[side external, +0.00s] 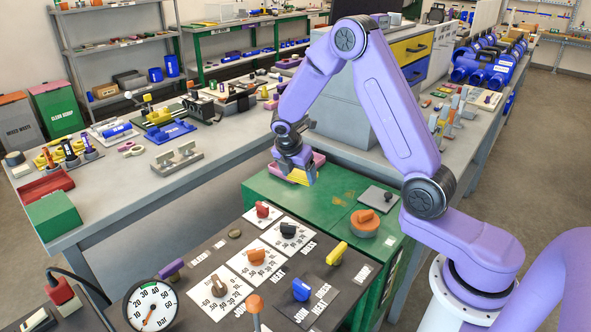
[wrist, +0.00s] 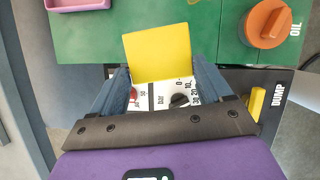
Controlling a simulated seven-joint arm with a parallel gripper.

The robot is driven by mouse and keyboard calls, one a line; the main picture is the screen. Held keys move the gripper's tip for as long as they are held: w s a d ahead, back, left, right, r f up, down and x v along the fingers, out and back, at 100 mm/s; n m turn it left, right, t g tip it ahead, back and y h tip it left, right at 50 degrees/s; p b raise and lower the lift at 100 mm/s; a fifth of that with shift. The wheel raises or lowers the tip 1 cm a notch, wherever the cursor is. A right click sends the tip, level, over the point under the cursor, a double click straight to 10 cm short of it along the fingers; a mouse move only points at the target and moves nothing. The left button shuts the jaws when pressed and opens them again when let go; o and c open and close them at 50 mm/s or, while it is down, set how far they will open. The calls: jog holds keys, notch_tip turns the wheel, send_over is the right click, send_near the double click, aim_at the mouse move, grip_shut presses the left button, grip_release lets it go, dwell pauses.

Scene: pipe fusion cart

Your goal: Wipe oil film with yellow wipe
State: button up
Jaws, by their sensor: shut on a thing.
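My gripper (side external: 297,168) is shut on the yellow wipe (side external: 303,177) and holds it above the green cart top, beside the pink tray. In the wrist view, the square yellow wipe (wrist: 157,50) sits between the fingers of my gripper (wrist: 160,72) and sticks out beyond them. A brownish smear that looks like the oil film (side external: 343,199) lies on the green top, to the right of and below the wipe in the side view. Only a sliver of the smear shows at the top edge of the wrist view. I cannot tell the wipe's exact height above the top.
The pink tray (side external: 319,159) stands at the green top's back edge. An orange oil cap (side external: 365,224) and a grey plate with a knob (side external: 377,198) stand at right. The dark control panel (side external: 205,262) in front carries several raised knobs and a gauge (side external: 152,306).

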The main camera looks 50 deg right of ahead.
jog(key=s+a+m+g+y, duration=0.2)
jog(key=s+a+m+g, duration=0.2)
jog(key=s+m, duration=0.5)
jog(key=n+t+y, duration=0.1)
jog(key=n+t, duration=0.6)
jog(key=n, duration=1.4)
send_over(348, 192)
jog(key=s, duration=0.1)
notch_tip(348, 192, down, 5)
jog(key=shift+a+f, duration=0.15)
jog(key=shift+f, duration=1.55)
jog(key=shift+a+f, duration=0.15)
jog(key=shift+f, duration=2.2)
jog(key=shift+a, duration=0.85)
jog(key=shift+c, duration=0.4)
jog(key=shift+s+a+r, duration=0.1)
jog(key=shift+a, duration=4.75)
jog(key=shift+d, duration=5.7)
jog(key=shift+d+r, duration=0.15)
jog(key=shift+r, duration=0.05)
notch_tip(348, 192, up, 8)
jog(key=shift+f, duration=0.15)
